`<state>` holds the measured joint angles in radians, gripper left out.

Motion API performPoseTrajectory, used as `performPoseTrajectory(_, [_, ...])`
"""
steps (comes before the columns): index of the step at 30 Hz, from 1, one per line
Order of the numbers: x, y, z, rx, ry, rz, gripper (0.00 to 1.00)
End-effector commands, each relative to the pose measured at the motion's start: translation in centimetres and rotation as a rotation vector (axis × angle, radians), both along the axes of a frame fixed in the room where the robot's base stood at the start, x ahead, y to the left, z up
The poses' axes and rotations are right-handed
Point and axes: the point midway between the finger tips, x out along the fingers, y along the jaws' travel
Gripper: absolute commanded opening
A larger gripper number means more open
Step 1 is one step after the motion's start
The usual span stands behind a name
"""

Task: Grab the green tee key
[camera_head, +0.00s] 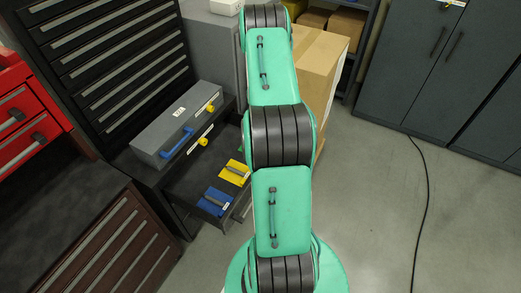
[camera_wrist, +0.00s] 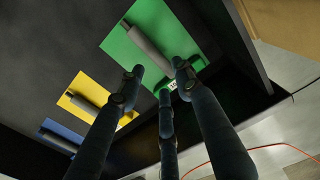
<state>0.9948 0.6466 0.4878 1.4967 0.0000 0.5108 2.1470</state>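The green tee key shows in the wrist view as a grey bar (camera_wrist: 148,49) lying on a green plate (camera_wrist: 165,22). In the head view my arm hides most of that spot. My gripper (camera_wrist: 160,80) has three dark fingers, spread apart with nothing between them. Its fingertips are near the lower end of the grey bar and the plate's white label; I cannot tell whether they touch. In the head view my gripper is hidden behind my arm.
A yellow plate (camera_head: 235,172) and a blue plate (camera_head: 213,204), each with a grey bar, lie in the same dark open drawer (camera_head: 187,180). A grey box (camera_head: 160,135) with a blue handle stands beside it. A cardboard box (camera_head: 318,62) stands behind my arm. A drawer wall (camera_wrist: 235,40) runs beside the green plate.

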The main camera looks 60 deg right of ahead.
Motion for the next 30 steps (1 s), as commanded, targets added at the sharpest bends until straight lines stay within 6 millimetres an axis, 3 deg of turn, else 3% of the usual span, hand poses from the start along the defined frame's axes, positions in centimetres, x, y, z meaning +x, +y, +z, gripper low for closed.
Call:
performPoseTrajectory(10, [0.0,0.0,-0.4,0.000,0.000,0.000,0.35])
performPoseTrajectory(21, [0.4,0.2,-4.4,0.001,0.001,0.000,0.35])
performPoseTrajectory(30, [0.4,0.2,-5.1,-0.001,-0.001,0.000,0.35])
